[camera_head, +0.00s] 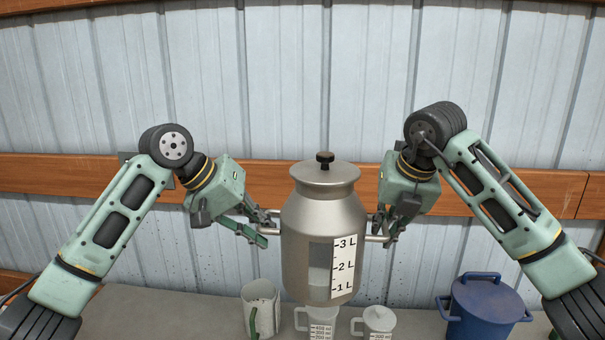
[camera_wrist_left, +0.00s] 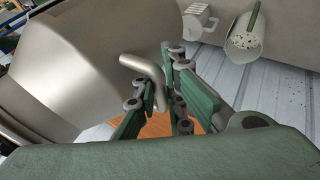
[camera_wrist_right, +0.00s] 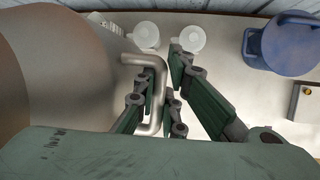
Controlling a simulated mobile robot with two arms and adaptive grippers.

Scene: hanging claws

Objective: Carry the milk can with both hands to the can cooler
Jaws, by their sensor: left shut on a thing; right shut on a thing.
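The milk can (camera_head: 309,240) is a grey metal can with a black-knobbed lid and a litre scale on its front. It is upright in the middle of the head view, between my two grippers, and appears raised in front of the wall. My left gripper (camera_head: 262,228) is shut on its left handle, a bent bar (camera_wrist_left: 146,72) in the left wrist view. My right gripper (camera_head: 382,228) is shut on its right handle (camera_wrist_right: 157,95). The can's body also fills the left of both wrist views. I see no can cooler that I can identify.
On the grey counter (camera_head: 190,315) below stand a speckled jug (camera_head: 262,302), two white measuring cups (camera_head: 318,322) (camera_head: 380,322) and a blue lidded pot (camera_head: 487,303). A corrugated wall with a wooden rail (camera_head: 70,177) is behind. The counter's left part looks clear.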

